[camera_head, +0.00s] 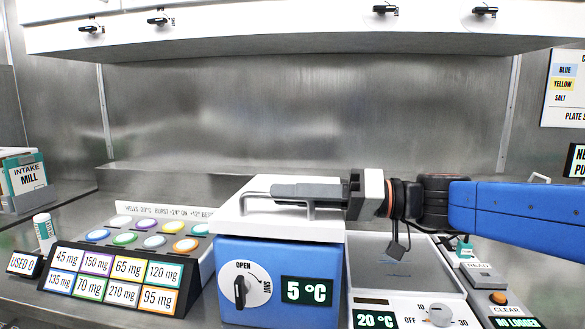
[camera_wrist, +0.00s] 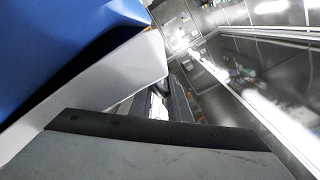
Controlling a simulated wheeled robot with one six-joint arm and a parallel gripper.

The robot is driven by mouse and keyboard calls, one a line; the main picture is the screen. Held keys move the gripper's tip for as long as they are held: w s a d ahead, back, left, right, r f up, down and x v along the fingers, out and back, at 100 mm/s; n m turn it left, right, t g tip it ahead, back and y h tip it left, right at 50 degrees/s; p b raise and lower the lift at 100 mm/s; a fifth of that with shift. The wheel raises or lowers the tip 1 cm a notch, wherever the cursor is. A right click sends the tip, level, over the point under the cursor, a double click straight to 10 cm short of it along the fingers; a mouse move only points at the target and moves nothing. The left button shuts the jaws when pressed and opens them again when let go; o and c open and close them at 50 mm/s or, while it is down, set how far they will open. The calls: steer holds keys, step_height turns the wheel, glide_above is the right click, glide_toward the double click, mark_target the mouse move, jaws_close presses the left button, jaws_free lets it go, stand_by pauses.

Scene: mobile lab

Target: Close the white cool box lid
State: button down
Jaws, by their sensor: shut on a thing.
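The cool box (camera_head: 245,262) has a blue front with a dial and a "5 °C" display. Its white lid (camera_head: 240,225) lies flat on top in the head view, with no gap that I can see along the front edge. A pale bar handle (camera_head: 256,194) stands up from the lid. My gripper (camera_head: 283,190) reaches in from the right, level above the lid, and is shut on the handle. The fingers hide part of the handle. In the wrist view, the white lid edge (camera_wrist: 105,85) and blue box body (camera_wrist: 60,40) show at upper left, tilted.
A label rack (camera_head: 125,280) with coloured wells stands left of the box. A "20 °C" unit (camera_head: 410,290) with a knob is close on the right, under my arm. A white overhead cabinet (camera_head: 290,35) spans the top. A steel wall is behind.

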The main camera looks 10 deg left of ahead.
steer(key=shift+s+f, duration=0.3)
steer(key=shift+f, duration=0.25)
steer(key=shift+s+f, duration=0.3)
steer(key=shift+f, duration=0.25)
steer(key=c, duration=1.8)
jaws_free()
steer(key=shift+s, duration=0.15)
steer(key=shift+d, duration=0.1)
steer(key=shift+w+d, duration=0.2)
steer(key=shift+d, duration=0.3)
steer(key=d, duration=1.6)
steer(key=shift+s+d+r, duration=0.15)
steer(key=shift+s+r, duration=0.1)
steer(key=shift+s, duration=0.1)
